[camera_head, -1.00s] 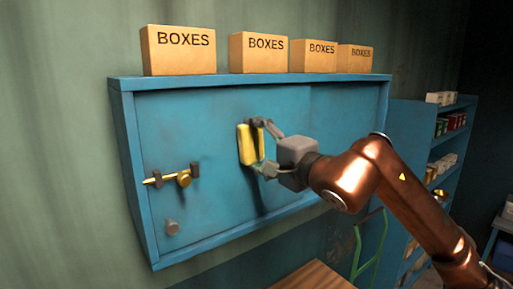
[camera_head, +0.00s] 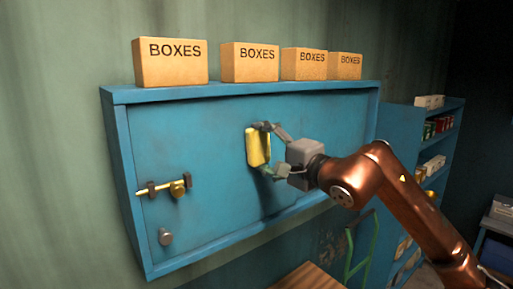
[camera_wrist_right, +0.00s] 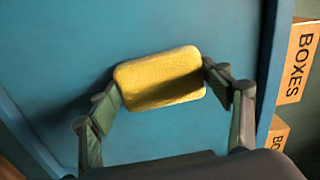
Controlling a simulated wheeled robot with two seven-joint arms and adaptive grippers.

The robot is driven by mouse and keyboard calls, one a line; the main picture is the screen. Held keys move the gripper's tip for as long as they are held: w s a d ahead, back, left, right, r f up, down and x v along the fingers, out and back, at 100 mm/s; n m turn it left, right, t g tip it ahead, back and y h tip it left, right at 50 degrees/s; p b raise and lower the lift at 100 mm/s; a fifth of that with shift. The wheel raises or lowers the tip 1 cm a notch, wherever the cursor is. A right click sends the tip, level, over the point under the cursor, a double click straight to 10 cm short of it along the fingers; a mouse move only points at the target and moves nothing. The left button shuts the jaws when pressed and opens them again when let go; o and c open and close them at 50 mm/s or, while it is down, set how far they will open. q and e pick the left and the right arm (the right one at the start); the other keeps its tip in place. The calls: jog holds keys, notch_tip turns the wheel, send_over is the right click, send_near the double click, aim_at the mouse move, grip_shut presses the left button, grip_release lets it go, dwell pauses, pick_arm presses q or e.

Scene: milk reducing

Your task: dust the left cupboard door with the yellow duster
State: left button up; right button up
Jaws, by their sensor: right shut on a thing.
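The yellow duster (camera_head: 258,147) is held between the two fingers of my right gripper (camera_head: 267,150), in front of the blue left cupboard door (camera_head: 190,130). In the right wrist view the duster (camera_wrist_right: 162,78) sits between the gripper fingers (camera_wrist_right: 165,85), with the blue door (camera_wrist_right: 190,25) behind it and a shadow beside it. The duster is at or very close to the door; I cannot tell whether it touches. The door has a brass bolt (camera_head: 178,188) and a round knob (camera_head: 165,237) at its left side. My left gripper is not in view.
Several cardboard boxes (camera_head: 171,62) stand on top of the cupboard (camera_head: 240,91). A blue shelf unit (camera_head: 440,150) with small goods stands at the right. A green hand-truck frame (camera_head: 362,245) and a wooden surface (camera_head: 308,277) are below.

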aim_at(274, 139)
jog(key=shift+w+d, duration=0.65)
jog(key=shift+d, duration=0.3)
jog(key=shift+w+d+r+p, duration=0.1)
jog(key=shift+w+d+p, duration=0.65)
jog(key=shift+d, duration=0.2)
jog(key=shift+w+d+p, duration=0.65)
jog(key=shift+d+p, duration=0.1)
jog(key=shift+d, duration=0.15)
jog(key=shift+w+d+p, duration=0.4)
jog(key=shift+w+d, duration=0.2)
jog(key=shift+d, duration=0.2)
jog(key=shift+s+d+f+b, duration=0.25)
jog(key=shift+s+d+b, duration=0.2)
jog(key=shift+s+b, duration=0.25)
jog(key=shift+b+v, duration=0.8)
jog(key=shift+v, duration=1.4)
jog(key=shift+r, duration=0.1)
